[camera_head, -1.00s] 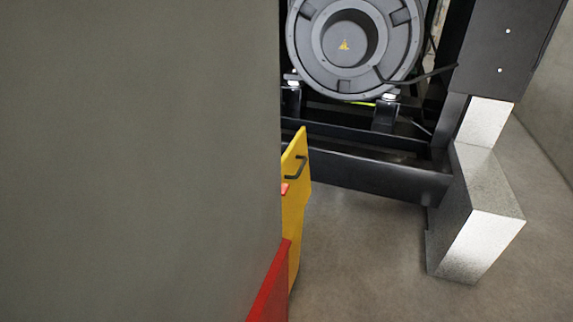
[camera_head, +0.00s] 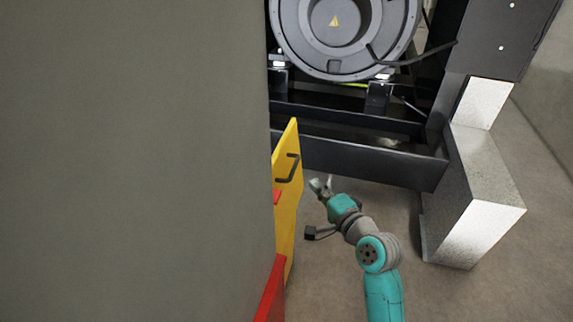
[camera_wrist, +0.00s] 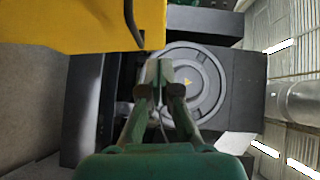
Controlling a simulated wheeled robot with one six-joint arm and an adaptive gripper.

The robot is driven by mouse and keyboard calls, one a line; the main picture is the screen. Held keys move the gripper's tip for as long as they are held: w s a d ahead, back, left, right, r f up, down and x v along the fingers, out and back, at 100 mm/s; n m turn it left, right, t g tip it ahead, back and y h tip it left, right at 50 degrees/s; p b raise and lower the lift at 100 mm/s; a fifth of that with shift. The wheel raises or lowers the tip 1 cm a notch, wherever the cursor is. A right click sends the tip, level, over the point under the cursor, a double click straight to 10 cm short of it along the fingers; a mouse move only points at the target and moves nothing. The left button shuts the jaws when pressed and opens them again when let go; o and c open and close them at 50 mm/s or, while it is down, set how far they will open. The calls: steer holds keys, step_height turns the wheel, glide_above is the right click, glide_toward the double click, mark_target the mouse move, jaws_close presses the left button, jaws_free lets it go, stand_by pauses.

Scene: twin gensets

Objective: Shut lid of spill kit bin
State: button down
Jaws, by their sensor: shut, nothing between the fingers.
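The yellow spill kit bin (camera_head: 285,235) is partly hidden behind a large grey-green surface in the head view. Its lid (camera_head: 291,150) is a yellow panel standing raised, with a black handle (camera_head: 288,168) on it. In the wrist view the yellow lid (camera_wrist: 85,25) fills the top left, with the dark handle (camera_wrist: 131,22) hanging near the fingertips. My gripper (camera_head: 321,186) is just right of the lid, near handle height, and looks apart from it. In the wrist view my gripper (camera_wrist: 159,72) is shut and empty.
A large grey-green surface (camera_head: 130,160) blocks the left side. The genset (camera_head: 335,30) sits on a black frame (camera_head: 360,160) behind. A grey block (camera_head: 472,215) stands right. Floor around my arm is clear.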

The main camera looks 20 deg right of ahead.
glide_toward(278, 159)
steer(key=w+d, duration=0.2)
steer(key=w, duration=0.1)
steer(key=shift+w+a+f, duration=0.25)
steer(key=shift+w+a, duration=0.7)
steer(key=shift+w, duration=0.2)
steer(key=shift+w+a+f, duration=0.1)
steer(key=shift+w+a, duration=0.25)
steer(key=shift+a, duration=0.1)
